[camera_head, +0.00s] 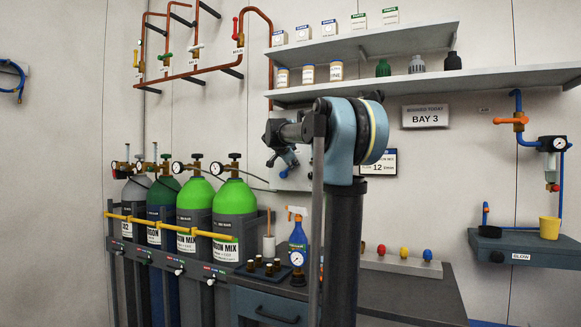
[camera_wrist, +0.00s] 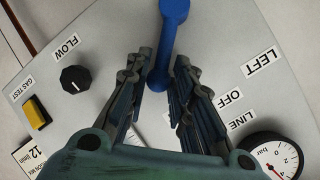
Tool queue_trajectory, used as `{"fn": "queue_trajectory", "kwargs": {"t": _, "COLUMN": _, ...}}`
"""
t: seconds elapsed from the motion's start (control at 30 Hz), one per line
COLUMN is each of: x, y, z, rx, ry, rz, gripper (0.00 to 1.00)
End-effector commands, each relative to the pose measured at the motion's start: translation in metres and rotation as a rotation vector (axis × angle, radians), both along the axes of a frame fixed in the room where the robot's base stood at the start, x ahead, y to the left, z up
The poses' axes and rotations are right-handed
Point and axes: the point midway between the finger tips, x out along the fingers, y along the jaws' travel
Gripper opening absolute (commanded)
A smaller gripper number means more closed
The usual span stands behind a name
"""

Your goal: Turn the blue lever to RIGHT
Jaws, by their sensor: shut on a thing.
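The blue lever (camera_wrist: 168,42) shows in the wrist view, running from the top edge down between my fingers. My gripper (camera_wrist: 162,68) is closed around its lower part, one finger on each side. The grey panel (camera_wrist: 110,35) behind it carries tilted labels: LEFT (camera_wrist: 262,62), OFF (camera_wrist: 231,97) and LINE (camera_wrist: 243,120), all to the right of the lever. No RIGHT label is visible.
The panel also has a black FLOW knob (camera_wrist: 75,78), a yellow GAS TEST button (camera_wrist: 36,112) and a pressure gauge (camera_wrist: 273,160) close to my fingers. Below stand a blue spray bottle (camera_head: 298,238) and gas cylinders (camera_head: 234,198); a shelf (camera_head: 370,88) is above.

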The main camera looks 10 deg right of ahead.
Motion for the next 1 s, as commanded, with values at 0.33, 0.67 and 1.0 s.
{"fn": "queue_trajectory", "kwargs": {"t": 0.33, "x": -0.001, "y": 0.0, "z": -0.001, "rx": 0.001, "ry": 0.002, "rz": -0.002, "gripper": 0.33}}
{"fn": "queue_trajectory", "kwargs": {"t": 0.67, "x": -0.008, "y": 0.004, "z": 0.003, "rx": 0.001, "ry": 0.001, "rz": 0.0, "gripper": 0.33}}
{"fn": "queue_trajectory", "kwargs": {"t": 1.0, "x": -0.056, "y": 0.029, "z": 0.026, "rx": 0.001, "ry": 0.003, "rz": 0.001, "gripper": 0.33}}
